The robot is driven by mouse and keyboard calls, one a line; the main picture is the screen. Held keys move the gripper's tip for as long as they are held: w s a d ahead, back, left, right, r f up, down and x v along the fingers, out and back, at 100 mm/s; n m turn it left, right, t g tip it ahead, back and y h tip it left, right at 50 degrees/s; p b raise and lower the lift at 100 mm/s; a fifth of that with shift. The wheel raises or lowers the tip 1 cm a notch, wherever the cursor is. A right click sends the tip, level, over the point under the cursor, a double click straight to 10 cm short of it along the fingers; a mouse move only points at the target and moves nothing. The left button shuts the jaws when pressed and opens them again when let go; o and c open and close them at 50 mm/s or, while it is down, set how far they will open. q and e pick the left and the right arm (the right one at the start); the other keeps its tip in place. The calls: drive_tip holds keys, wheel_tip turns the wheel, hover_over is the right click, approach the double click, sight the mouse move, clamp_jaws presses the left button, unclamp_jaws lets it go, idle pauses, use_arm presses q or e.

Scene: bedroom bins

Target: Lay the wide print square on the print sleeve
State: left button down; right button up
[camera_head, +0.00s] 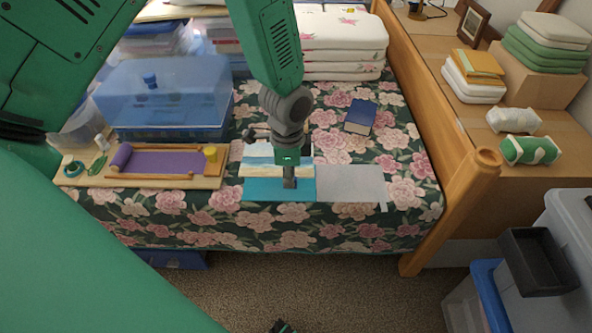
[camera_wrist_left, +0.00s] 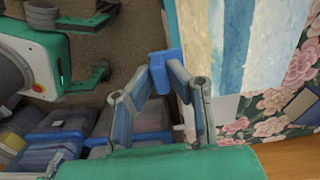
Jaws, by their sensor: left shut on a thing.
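The wide print square (camera_head: 256,190) is a beach picture with turquoise, white and sand bands, over the front part of the flowered bed. My left gripper (camera_head: 289,184) is above it, shut on a small blue piece at its edge. In the left wrist view the fingertips (camera_wrist_left: 165,74) meet on that blue piece beside the large striped print (camera_wrist_left: 240,40). The print sleeve (camera_head: 352,184) is a flat grey sheet just right of the print. I cannot tell whether the print is lifted or touches the bed.
A wooden board with a purple roll (camera_head: 165,162) lies left of the print, before a clear blue box (camera_head: 165,90). A dark blue book (camera_head: 360,116) lies behind the sleeve. The wooden bed post (camera_head: 455,210) and bins (camera_head: 540,260) stand to the right.

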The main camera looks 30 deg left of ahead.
use_arm(q)
drive_tip(key=shift+a+f, duration=0.15)
drive_tip(key=shift+a, duration=0.2)
drive_tip(key=shift+d, duration=0.5)
drive_tip(key=shift+d+r+p, duration=0.3)
drive_tip(key=shift+p, duration=0.15)
drive_tip(key=shift+d+f, duration=0.1)
drive_tip(key=shift+f, duration=0.25)
wheel_tip(320, 180, down, 7)
drive_tip(key=shift+r+b, duration=0.15)
drive_tip(key=shift+b, duration=1.1)
drive_tip(key=shift+a+f, duration=0.2)
drive_tip(key=shift+a, duration=0.45)
use_arm(e)
drive_tip(key=shift+a+f, duration=0.35)
drive_tip(key=shift+f, duration=0.3)
